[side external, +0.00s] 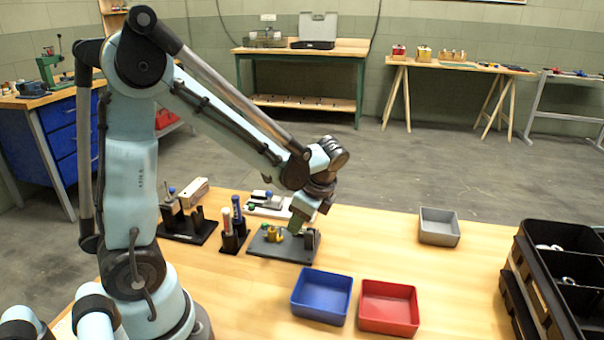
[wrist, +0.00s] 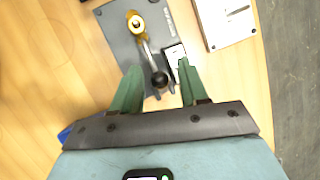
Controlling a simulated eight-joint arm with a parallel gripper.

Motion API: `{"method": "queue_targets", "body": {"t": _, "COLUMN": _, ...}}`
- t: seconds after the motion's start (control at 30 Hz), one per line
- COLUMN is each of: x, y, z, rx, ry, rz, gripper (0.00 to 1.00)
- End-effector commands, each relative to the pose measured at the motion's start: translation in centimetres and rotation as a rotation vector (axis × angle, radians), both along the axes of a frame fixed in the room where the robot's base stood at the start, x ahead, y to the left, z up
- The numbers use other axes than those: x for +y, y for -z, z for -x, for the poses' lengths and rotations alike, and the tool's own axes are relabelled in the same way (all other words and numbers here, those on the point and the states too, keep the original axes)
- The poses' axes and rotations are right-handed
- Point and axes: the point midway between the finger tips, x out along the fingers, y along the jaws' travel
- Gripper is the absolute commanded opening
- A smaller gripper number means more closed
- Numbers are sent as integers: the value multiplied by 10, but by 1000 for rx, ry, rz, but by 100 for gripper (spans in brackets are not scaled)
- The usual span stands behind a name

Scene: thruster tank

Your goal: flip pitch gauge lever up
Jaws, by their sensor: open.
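A dark grey base plate (side external: 276,248) lies on the table below my gripper (side external: 297,226). In the wrist view the plate (wrist: 115,22) carries a brass fitting (wrist: 137,23), also seen in the side view (side external: 275,234). A metal lever (wrist: 148,52) runs from the fitting toward my gripper and ends in a black ball knob (wrist: 159,79). My gripper (wrist: 160,68) has two green fingers, open and apart, one on each side of the lever's knob end. Neither finger visibly touches the knob. The lever's height angle is hard to tell.
A blue bin (side external: 321,296) and a red bin (side external: 388,307) stand in front of the plate. A pen holder (side external: 234,238) is left of it, and a white device (side external: 268,205) lies behind. A grey bin (side external: 438,226) and black crate (side external: 560,270) are to the right.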

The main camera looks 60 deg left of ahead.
Motion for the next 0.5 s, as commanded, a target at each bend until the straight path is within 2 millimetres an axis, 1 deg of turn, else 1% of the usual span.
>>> {"method": "queue_targets", "body": {"t": 0.1, "x": 2, "y": 4, "z": 1, "rx": 0, "ry": 0, "rz": 0, "gripper": 44}}
{"method": "queue_targets", "body": {"t": 0.37, "x": 2, "y": 5, "z": 1, "rx": 0, "ry": 1, "rz": 0, "gripper": 44}}
{"method": "queue_targets", "body": {"t": 0.4, "x": 2, "y": 5, "z": 1, "rx": -1, "ry": 0, "rz": -1, "gripper": 41}}
{"method": "queue_targets", "body": {"t": 0.5, "x": 2, "y": 5, "z": 1, "rx": 0, "ry": 0, "rz": 0, "gripper": 25}}
